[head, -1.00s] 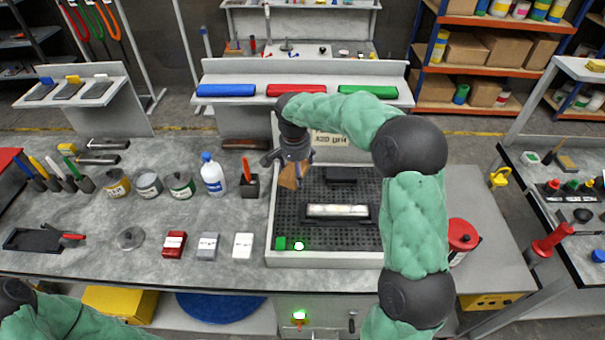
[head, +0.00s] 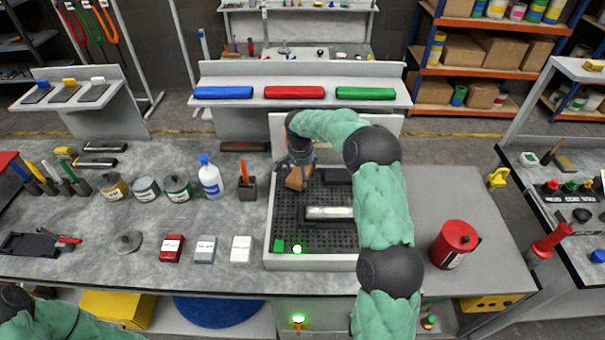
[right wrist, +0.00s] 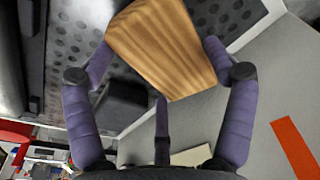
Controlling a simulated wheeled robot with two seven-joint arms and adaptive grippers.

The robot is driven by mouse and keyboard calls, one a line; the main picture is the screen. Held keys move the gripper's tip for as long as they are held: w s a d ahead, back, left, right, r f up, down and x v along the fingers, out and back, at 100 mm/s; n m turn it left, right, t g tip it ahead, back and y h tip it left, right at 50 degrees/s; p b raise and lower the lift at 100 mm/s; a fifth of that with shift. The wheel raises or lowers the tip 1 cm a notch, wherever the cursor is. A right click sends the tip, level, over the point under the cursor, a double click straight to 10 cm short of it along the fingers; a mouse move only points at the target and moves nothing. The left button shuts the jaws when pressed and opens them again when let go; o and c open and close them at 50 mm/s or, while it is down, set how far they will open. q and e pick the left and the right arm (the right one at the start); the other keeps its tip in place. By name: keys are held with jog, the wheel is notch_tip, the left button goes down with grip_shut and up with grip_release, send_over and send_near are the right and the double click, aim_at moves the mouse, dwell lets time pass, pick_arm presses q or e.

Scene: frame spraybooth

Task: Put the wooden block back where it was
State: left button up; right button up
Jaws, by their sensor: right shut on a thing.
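The wooden block (head: 295,180) is light brown with a visible grain. My right gripper (head: 297,164) is shut on it and holds it over the left back part of the perforated spray booth tray (head: 285,215). In the right wrist view the block (right wrist: 165,40) sits between the purple fingers, slanted, with the perforated floor behind it. I cannot tell how high it is above the floor. My left arm shows only at the bottom left of the head view, and its gripper is out of sight.
In the tray are a bright light bar (head: 328,212) and a dark block (head: 338,176), partly hidden by my arm.

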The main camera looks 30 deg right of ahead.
jog(key=shift+f, duration=0.2)
jog(key=shift+f, duration=0.2)
jog(key=o, duration=0.9)
jog(key=shift+o, duration=0.2)
jog(key=shift+r, duration=0.15)
jog(key=shift+r, duration=0.3)
notch_tip(320, 180, up, 11)
jog(key=a+p, duration=0.1)
jog(key=shift+s+r, duration=0.2)
jog(key=shift+s, duration=0.25)
jog(key=shift+a, duration=0.1)
